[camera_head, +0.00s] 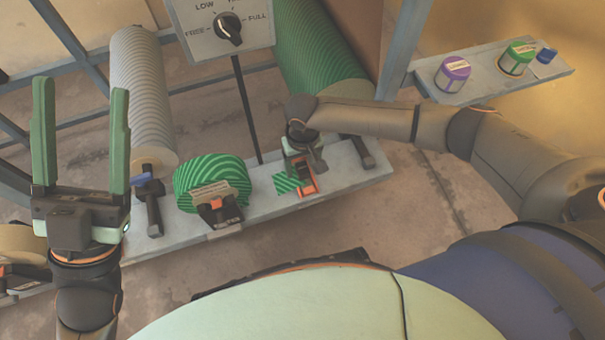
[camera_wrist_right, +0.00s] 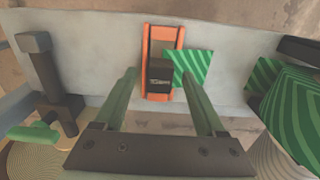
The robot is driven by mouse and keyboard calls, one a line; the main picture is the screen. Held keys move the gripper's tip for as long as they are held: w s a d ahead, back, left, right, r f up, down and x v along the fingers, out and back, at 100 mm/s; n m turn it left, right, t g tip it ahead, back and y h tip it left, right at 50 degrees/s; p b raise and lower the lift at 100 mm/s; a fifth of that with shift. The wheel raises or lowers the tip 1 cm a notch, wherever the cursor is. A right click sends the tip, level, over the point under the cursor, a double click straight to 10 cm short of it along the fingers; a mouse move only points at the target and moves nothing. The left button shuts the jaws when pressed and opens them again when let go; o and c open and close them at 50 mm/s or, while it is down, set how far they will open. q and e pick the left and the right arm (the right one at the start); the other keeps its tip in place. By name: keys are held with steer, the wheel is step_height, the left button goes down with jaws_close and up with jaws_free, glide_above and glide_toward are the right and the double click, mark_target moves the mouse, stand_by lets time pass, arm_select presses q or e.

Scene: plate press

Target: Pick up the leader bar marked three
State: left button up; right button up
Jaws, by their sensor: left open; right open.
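A small dark block (camera_wrist_right: 160,77) with a pale label sits in an orange frame (camera_wrist_right: 147,40) on the grey shelf; I cannot read a three on it. The frame also shows in the head view (camera_head: 306,184). A green striped square (camera_wrist_right: 195,64) lies beside it. My right gripper (camera_wrist_right: 157,72) is open, pointing down over the frame, with its fingers on either side of the block; contact cannot be told. In the head view my right gripper (camera_head: 302,158) partly hides the block. My left gripper (camera_head: 81,88) is open, empty and raised at the left.
A green striped roll (camera_head: 212,178) with a dark labelled holder (camera_head: 220,210) stands left of the frame. Purple (camera_head: 453,72) and green (camera_head: 517,57) jars stand on a side shelf.

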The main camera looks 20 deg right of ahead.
steer(key=shift+r, duration=0.1)
jaws_close()
stand_by(0.4)
